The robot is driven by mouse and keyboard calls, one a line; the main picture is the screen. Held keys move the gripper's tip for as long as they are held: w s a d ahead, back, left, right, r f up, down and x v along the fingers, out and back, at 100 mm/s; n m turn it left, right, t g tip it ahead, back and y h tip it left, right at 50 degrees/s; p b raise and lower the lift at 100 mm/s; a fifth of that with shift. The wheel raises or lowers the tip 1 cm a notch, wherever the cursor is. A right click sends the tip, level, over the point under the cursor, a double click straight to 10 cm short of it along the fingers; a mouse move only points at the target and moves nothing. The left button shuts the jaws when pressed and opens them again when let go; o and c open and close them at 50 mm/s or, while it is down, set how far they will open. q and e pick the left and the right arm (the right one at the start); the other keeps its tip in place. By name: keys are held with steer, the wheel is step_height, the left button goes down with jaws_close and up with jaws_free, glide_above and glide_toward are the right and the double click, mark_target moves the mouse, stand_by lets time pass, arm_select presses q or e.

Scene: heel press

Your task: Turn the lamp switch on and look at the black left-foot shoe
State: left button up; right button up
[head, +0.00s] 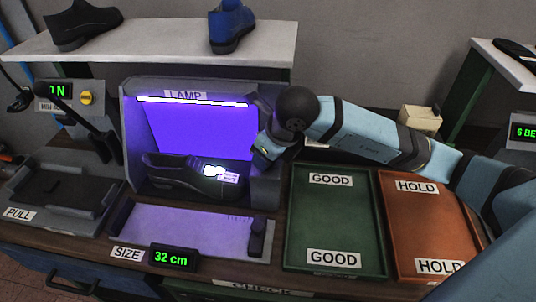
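A black shoe (175,172) rests inside the grey lamp box (133,150), with a small glowing label on its right part. The box is marked LAMP, and its light strip (190,101) is lit, filling the inside with violet light. My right gripper (262,153) is at the right wall of the lamp box, pointing down and left. Its fingers are small and partly dark, so their opening is unclear. The lamp switch is not visible; my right wrist covers that area. Another black shoe (84,24) stands on the upper shelf. My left gripper is out of view.
A blue shoe (231,27) stands on the white shelf (180,45). Right of the box lie a green GOOD tray (333,220) and an orange HOLD tray (420,222), both empty. In front is a size plate (185,230) with a 32 cm display (171,258). A PULL fixture (62,190) stands left.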

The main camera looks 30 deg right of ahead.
steer(key=o, duration=0.9)
steer(key=v, duration=1.4)
steer(key=shift+f, duration=0.1)
